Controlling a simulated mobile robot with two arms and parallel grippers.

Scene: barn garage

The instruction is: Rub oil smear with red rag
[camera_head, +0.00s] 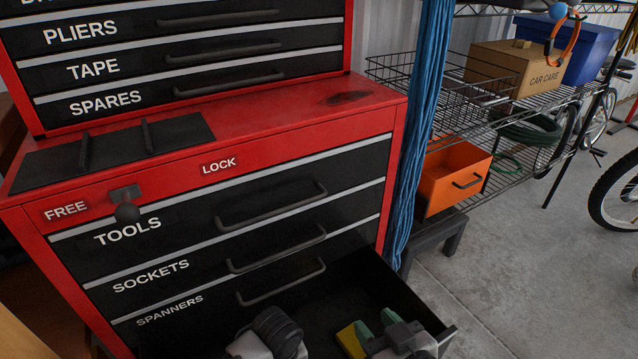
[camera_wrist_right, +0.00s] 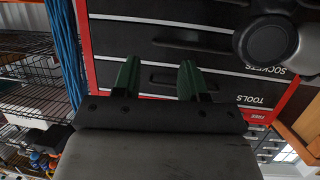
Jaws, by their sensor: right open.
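A dark oil smear (camera_head: 347,98) marks the red top of the tool chest's lower cabinet (camera_head: 300,115), right of the upper drawer unit. I see no red rag in either view. My right gripper (camera_head: 376,322) is at the bottom of the head view, over the open lower drawer (camera_head: 400,288), well below the smear. Its green fingers are apart and nothing shows between them. In the wrist view the open gripper (camera_wrist_right: 157,80) faces the drawer fronts, which appear upside down. A yellow piece beside the fingers is unclear. My left gripper's fingers are not visible.
The lower drawer juts out at the front right. Blue hanging cords (camera_head: 420,120) run down beside the cabinet. A wire shelf holds an orange bin (camera_head: 452,180) and a car care box (camera_head: 510,68). A lock lever (camera_head: 126,205) protrudes at the front left.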

